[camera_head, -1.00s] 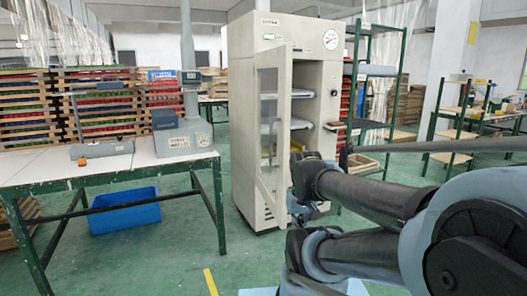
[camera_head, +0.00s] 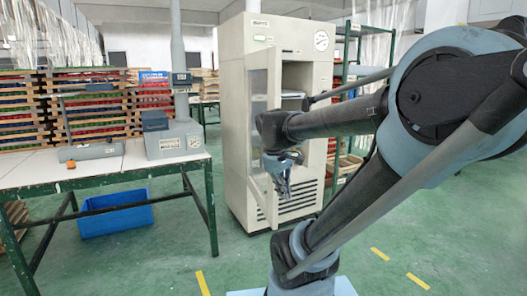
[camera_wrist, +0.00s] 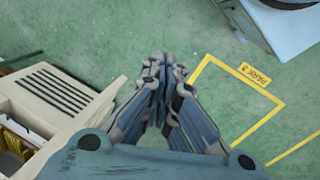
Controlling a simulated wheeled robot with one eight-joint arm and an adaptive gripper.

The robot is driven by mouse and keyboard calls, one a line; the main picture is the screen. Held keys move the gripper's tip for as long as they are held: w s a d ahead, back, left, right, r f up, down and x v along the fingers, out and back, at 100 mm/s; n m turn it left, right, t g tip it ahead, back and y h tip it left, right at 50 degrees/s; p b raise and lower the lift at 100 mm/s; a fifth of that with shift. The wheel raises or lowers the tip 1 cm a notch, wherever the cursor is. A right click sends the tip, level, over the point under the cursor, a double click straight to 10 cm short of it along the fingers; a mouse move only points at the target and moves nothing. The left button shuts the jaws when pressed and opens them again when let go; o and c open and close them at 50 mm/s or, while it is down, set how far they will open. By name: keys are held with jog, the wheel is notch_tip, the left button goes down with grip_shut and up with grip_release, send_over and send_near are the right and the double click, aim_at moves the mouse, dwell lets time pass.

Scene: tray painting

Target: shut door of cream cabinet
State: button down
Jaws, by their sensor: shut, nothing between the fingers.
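The cream cabinet (camera_head: 307,205) stands upright in the middle of the head view. Its glazed door (camera_head: 258,120) hangs open, swung out on the left side of the front, and the opening shows shelves behind it. My gripper (camera_head: 284,190) is in front of the cabinet, at the lower part of the door; whether it touches the door I cannot tell. In the wrist view my gripper (camera_wrist: 158,85) is shut and empty, its fingers together above the green floor. The cabinet's slotted lower front (camera_wrist: 55,95) is at the left there. My arm hides part of the cabinet opening.
A white-topped table (camera_head: 110,172) with green legs stands at the left, with a blue bin (camera_head: 115,215) under it. A green rack (camera_head: 350,100) stands right behind the cabinet. Yellow markings (camera_wrist: 235,75) lie on the floor. The floor in front is clear.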

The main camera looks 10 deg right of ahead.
jog(key=w+a+r+n+h, duration=0.35)
jog(key=w+r+n, duration=0.45)
jog(key=w, duration=0.6)
jog(key=n+h, duration=0.3)
jog(key=n, duration=0.2)
send_near(261, 149)
jog(key=s+a, duration=0.3)
jog(key=x, duration=0.3)
jog(key=d+r+x, duration=0.1)
jog(key=x, duration=0.7)
jog(key=shift+w+d+r, duration=0.3)
jog(key=shift+w+d, duration=0.05)
jog(key=shift+d, duration=0.05)
jog(key=shift+w+d, duration=0.1)
jog(key=shift+d, duration=0.6)
